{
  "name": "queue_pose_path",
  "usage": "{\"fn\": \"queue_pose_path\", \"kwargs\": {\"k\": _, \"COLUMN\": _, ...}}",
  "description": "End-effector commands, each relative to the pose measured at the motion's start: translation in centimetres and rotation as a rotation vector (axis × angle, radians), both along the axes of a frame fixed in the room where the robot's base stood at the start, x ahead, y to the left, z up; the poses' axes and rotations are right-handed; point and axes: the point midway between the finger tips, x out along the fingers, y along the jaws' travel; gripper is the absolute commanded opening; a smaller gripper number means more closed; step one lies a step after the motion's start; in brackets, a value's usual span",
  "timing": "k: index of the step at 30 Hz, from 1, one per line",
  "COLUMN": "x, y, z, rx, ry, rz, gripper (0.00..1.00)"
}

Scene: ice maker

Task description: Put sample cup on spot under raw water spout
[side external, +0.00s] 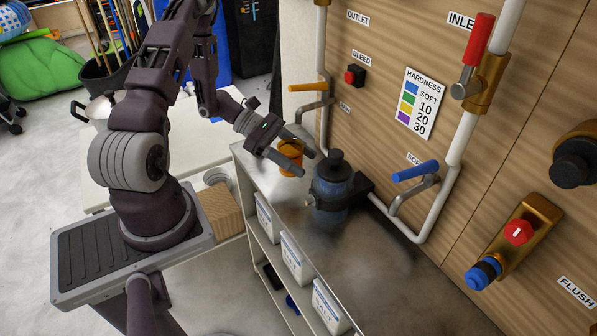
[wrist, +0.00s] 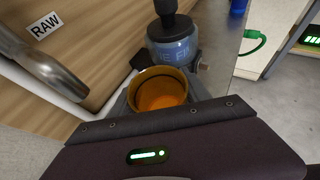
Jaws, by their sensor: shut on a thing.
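The sample cup is amber and open-topped (side external: 291,146). My gripper (side external: 304,164) is shut on it, above the narrow counter in the side view. In the wrist view the cup (wrist: 160,92) is upright or nearly so, with its mouth facing the camera. The raw water spout (side external: 309,106) is a grey tap with an orange handle on the wood panel, behind the cup in the side view. In the wrist view the metal spout (wrist: 45,68) is at left, apart from the cup, below the RAW label (wrist: 45,26). I cannot make out a marked spot under it.
A blue jar with a black top (side external: 331,185) stands on the counter (side external: 390,262) close beside my gripper. A blue-handled tap (side external: 414,172) and white pipes (side external: 438,212) are to its right. The front part of the counter is clear.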

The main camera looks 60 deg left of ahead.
Motion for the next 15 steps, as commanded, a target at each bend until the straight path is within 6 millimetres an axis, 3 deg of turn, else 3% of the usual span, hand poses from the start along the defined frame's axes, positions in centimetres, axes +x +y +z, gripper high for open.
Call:
{"fn": "queue_pose_path", "kwargs": {"k": 2, "x": 1.6, "y": 1.0, "z": -0.9, "rx": -0.001, "ry": 0.000, "rz": 0.116, "gripper": 0.06}}
{"fn": "queue_pose_path", "kwargs": {"k": 6, "x": 4.5, "y": 3.5, "z": 0.4, "rx": 0.004, "ry": -0.005, "rz": 0.285, "gripper": 0.06}}
{"fn": "queue_pose_path", "kwargs": {"k": 9, "x": 5.5, "y": 4.5, "z": 1.0, "rx": 0.004, "ry": -0.003, "rz": 0.343, "gripper": 0.06}}
{"fn": "queue_pose_path", "kwargs": {"k": 15, "x": 5.8, "y": 4.9, "z": -2.4, "rx": 0.001, "ry": -0.001, "rz": 0.365, "gripper": 0.06}}
